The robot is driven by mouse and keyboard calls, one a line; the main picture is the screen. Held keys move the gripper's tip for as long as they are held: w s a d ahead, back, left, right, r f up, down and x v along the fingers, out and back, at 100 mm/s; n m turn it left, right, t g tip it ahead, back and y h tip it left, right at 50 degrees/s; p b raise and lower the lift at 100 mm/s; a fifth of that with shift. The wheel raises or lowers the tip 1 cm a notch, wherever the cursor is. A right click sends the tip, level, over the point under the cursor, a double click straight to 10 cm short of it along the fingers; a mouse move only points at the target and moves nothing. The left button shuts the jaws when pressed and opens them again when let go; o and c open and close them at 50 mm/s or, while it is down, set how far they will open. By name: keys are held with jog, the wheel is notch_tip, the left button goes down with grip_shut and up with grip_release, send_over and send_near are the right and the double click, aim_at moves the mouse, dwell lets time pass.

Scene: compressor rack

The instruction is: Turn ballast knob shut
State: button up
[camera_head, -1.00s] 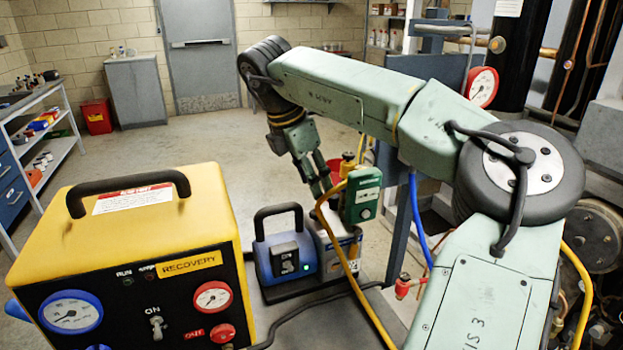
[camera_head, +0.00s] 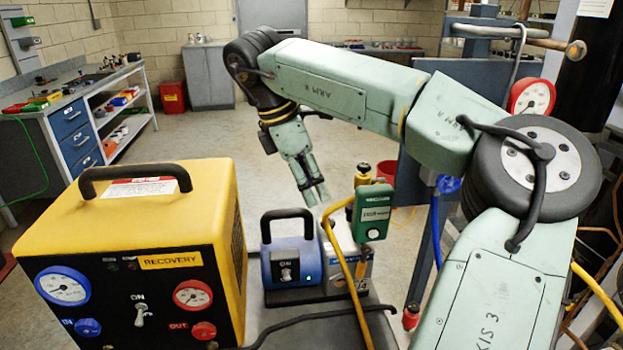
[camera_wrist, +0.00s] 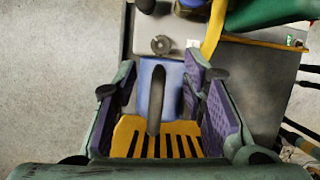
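The blue vacuum pump (camera_head: 292,264) with a black carry handle (camera_head: 287,215) stands on the cart behind the yellow recovery unit. My gripper (camera_head: 314,194) hangs above and behind the pump, pointing down, apart from it. In the wrist view my gripper (camera_wrist: 161,76) is open and empty. The blue pump body (camera_wrist: 146,98) and its dark handle show between and beyond the fingers. A small grey round part (camera_wrist: 160,44) sits just beyond the fingertips; it may be the ballast knob, but I cannot be sure. I cannot make out the knob in the head view.
The yellow recovery unit (camera_head: 125,225) fills the near left. A green gauge box (camera_head: 373,212) and a yellow hose (camera_head: 345,265) stand right of the pump, close to my gripper. A red gauge (camera_head: 531,95) is at right. The floor behind is open.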

aim_at(327, 223)
jog(key=b+x, duration=0.2)
jog(key=x, duration=0.7)
jog(key=shift+a+f, duration=0.1)
jog(key=shift+s+r+n+p, duration=0.15)
jog(key=shift+r+n+p, duration=0.4)
jog(key=shift+p, duration=0.65)
jog(key=shift+f+n+t+b, duration=0.3)
jog(key=shift+f+n+b, duration=0.15)
jog(key=shift+f, duration=0.15)
jog(key=shift+f+n+b, duration=0.15)
jog(key=shift+n+b, duration=0.35)
jog(key=shift+b, duration=0.3)
jog(key=shift+r+n+t+y+b, duration=0.3)
jog(key=shift+n+t+y+b, duration=0.15)
jog(key=shift+n, duration=0.45)
jog(key=shift+c, duration=0.3)
